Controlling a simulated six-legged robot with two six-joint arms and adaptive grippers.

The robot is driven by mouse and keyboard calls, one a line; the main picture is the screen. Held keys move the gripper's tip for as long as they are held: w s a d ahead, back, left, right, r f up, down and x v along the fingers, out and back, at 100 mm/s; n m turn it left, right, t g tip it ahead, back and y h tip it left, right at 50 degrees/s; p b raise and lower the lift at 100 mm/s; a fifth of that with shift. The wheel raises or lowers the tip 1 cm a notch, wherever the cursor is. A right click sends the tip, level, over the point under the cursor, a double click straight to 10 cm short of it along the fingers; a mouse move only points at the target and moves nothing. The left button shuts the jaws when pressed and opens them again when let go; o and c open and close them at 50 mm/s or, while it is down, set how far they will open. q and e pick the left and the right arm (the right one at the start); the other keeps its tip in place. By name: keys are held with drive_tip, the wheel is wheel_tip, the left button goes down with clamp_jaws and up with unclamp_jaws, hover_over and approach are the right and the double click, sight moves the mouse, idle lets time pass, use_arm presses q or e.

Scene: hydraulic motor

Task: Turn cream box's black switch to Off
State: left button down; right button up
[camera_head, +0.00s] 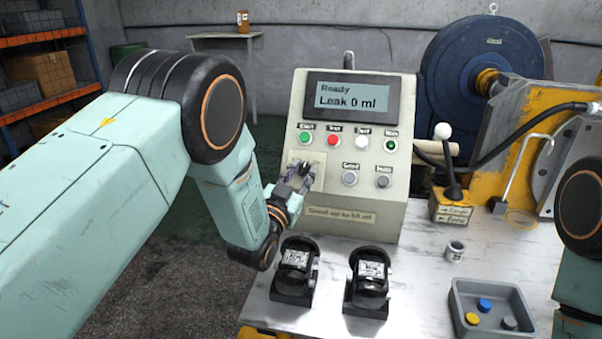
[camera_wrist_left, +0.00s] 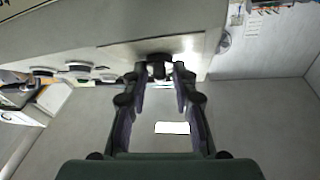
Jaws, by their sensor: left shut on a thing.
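The cream box (camera_head: 385,213) stands on the table, with a lit screen (camera_head: 345,95) reading "Ready" and "Leak 0 ml". My left gripper (camera_head: 304,177) is at the plate on the lower left of its front panel and covers the black switch there in the head view. In the left wrist view the black switch (camera_wrist_left: 158,70) sits on its pale plate (camera_wrist_left: 125,54), between the fingertips of my left gripper (camera_wrist_left: 160,76). The fingers are shut on the switch. Its exact setting cannot be read. My right gripper is out of view.
Colored buttons, including a red one (camera_head: 333,140), line the panel beside the switch. Two black devices (camera_head: 293,290) (camera_head: 366,297) stand in front of the box. A grey tray (camera_head: 462,338) with caps, a small metal cup (camera_head: 455,250) and a lever box (camera_head: 452,210) are to the right.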

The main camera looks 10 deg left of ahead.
use_arm(q)
drive_tip(key=shift+f, duration=0.15)
drive_tip(key=c, duration=1.4)
unclamp_jaws()
drive_tip(key=shift+s, duration=0.1)
drive_tip(key=v, duration=1.2)
